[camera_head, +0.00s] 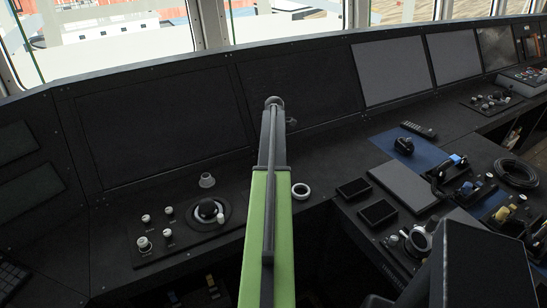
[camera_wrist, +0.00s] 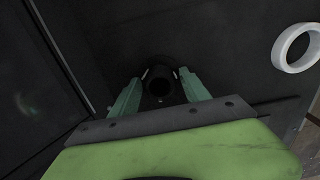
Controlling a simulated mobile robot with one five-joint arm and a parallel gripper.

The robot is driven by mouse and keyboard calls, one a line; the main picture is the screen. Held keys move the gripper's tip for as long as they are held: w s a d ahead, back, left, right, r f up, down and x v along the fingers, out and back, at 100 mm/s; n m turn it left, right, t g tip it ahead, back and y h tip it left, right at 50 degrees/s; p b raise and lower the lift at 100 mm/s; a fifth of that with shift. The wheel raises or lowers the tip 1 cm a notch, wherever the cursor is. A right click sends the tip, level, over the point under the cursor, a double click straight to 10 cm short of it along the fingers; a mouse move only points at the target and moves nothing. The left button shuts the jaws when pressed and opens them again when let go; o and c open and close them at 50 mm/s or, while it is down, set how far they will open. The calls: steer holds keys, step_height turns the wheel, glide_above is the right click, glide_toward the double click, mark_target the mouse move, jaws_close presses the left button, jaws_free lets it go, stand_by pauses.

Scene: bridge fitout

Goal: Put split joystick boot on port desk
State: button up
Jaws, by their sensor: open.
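A small black round piece with a dark hollow centre (camera_wrist: 159,84) stands on a dark surface in the wrist view. It looks like the joystick boot, but its split is not clear. My gripper (camera_wrist: 160,92) is open, with its two green fingers on either side of this piece. I cannot tell whether they touch it. In the head view my arm hides the fingers and this piece. The dark desk at the left (camera_head: 110,222) may be the port desk; no label shows.
A white ring (camera_head: 301,190) lies right of my arm; it also shows in the wrist view (camera_wrist: 296,46). A small grey cone-shaped piece (camera_head: 207,180) stands left of my arm, behind a joystick panel (camera_head: 180,228). Tall screens (camera_head: 150,125) rise behind the desk.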

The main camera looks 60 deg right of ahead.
steer(key=shift+r, duration=0.15)
step_height(320, 180, up, 12)
steer(key=p, duration=1.2)
steer(key=w+a+m, duration=0.2)
steer(key=w+a, duration=0.5)
steer(key=a, duration=0.6)
steer(key=w+a+m, duration=0.1)
steer(key=w+a, duration=0.7)
steer(key=a, duration=0.4)
steer(key=w+a+m, duration=0.2)
steer(key=w+a, duration=0.5)
steer(key=a, duration=0.6)
steer(key=s+a+m, duration=0.2)
steer(key=a+m, duration=0.3)
steer(key=a, duration=2.9)
steer(key=shift+s+a+m, duration=0.25)
steer(key=shift+a+m, duration=0.1)
steer(key=shift+m, duration=0.05)
